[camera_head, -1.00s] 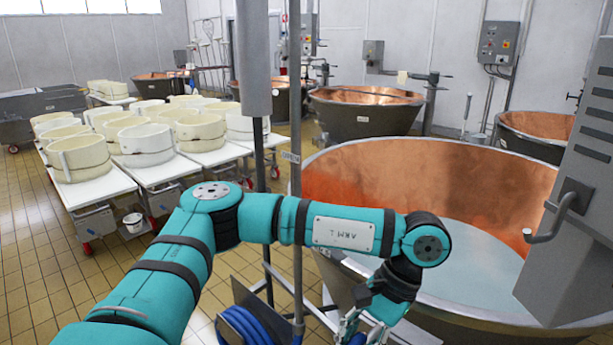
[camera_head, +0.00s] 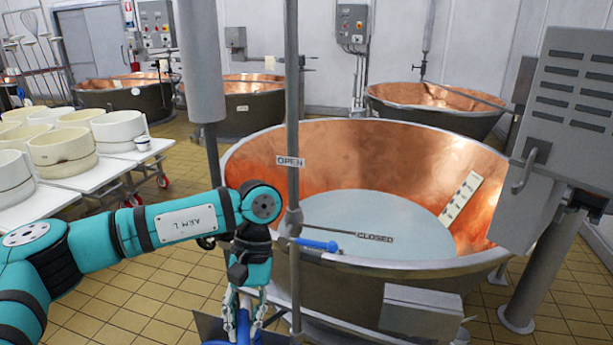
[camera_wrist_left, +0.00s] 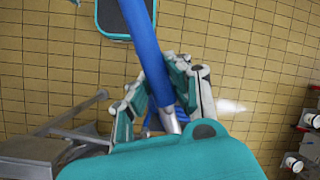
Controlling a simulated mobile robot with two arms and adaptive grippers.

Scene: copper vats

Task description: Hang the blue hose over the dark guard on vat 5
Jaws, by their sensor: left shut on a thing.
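My left gripper (camera_head: 244,312) is low in the head view, in front of the left side of the large copper vat (camera_head: 400,150). It is shut on the blue hose (camera_head: 242,328), whose lower part runs out of the frame. In the left wrist view the blue hose (camera_wrist_left: 146,55) passes between the fingers of the left gripper (camera_wrist_left: 160,92). No number shows on the large vat, so I cannot tell whether it is vat 5. I cannot clearly make out a dark guard. My right gripper is not in view.
A thin grey upright post (camera_head: 293,110) with an OPEN label stands close to my left gripper. A blue-handled valve (camera_head: 318,245) is at the vat's rim. A grey box (camera_head: 575,130) stands at right. Tables with white moulds (camera_head: 62,150) are at left.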

